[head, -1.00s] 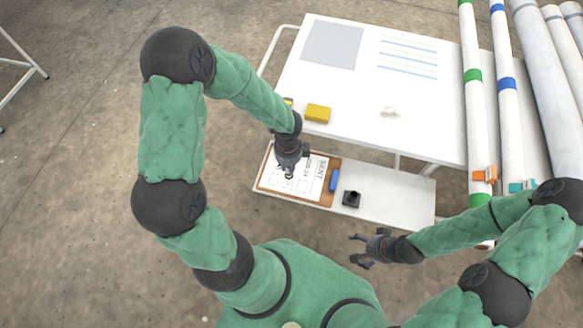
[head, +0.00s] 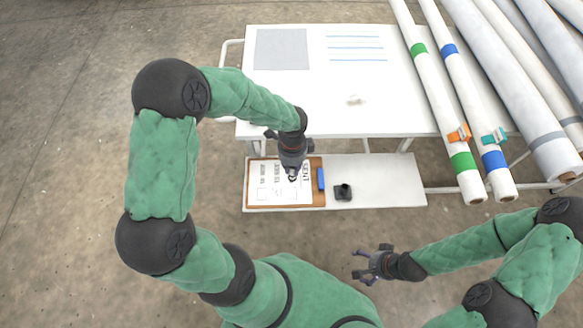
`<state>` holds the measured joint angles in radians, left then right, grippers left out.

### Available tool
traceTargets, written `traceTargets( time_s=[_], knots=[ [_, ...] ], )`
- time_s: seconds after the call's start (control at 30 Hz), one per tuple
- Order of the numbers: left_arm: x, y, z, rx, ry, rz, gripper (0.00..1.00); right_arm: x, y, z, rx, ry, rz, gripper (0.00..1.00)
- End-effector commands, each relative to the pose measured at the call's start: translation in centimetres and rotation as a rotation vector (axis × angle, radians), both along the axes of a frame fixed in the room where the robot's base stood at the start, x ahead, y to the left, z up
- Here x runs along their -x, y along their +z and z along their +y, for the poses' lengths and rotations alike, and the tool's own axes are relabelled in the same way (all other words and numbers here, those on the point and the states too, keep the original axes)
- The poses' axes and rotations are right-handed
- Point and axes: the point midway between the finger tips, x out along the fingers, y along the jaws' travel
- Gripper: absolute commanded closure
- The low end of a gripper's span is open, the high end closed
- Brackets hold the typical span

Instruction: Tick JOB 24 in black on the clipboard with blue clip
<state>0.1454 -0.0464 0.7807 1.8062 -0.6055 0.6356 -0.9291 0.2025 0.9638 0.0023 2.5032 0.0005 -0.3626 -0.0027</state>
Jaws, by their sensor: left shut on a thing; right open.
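The clipboard (head: 317,200) with the blue clip (head: 321,179) lies on the low white shelf. Its white sheet (head: 263,180) carries printed text, too small to read surely, and a row of boxes. A faint mark seems to show in a middle box; I cannot tell what it is. My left gripper (head: 293,176) is over the sheet's clip-side part and covers some of it. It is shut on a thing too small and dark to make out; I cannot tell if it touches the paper. My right gripper (head: 366,264) is open and empty in front of the shelf.
A small black block (head: 343,192) stands on the shelf (head: 395,180) right of the clipboard. The white table (head: 400,100) behind holds a grey square (head: 282,49), blue lines and a small pale thing (head: 355,100). Long rolls (head: 455,90) with coloured bands lie at right.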

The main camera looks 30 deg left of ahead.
Motion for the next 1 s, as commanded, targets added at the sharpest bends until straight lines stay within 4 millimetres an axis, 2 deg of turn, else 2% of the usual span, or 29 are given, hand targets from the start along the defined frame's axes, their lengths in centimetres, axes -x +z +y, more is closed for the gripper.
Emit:
traceTargets(
  time_s=[0.5, 0.93, 0.97, 1.0],
  knots=[
    [0.0, -4.8, 0.0, 0.000, -0.001, -0.001, 1.00, 0.0, -4.3, 0.0, 0.000, 0.000, 0.000, 0.13],
    [0.0, -5.3, 0.0, 0.000, -0.002, -0.001, 1.00, 0.0, -4.7, 0.0, 0.000, 0.000, 0.000, 0.13],
    [0.0, -5.3, 0.0, 0.000, -0.002, 0.000, 0.85, 0.0, -4.7, 0.0, 0.000, 0.000, 0.000, 0.13],
    [0.0, -5.3, 0.0, 0.000, -0.002, 0.000, 0.97, 0.0, -4.7, 0.0, 0.000, 0.000, 0.000, 0.13]
  ],
)
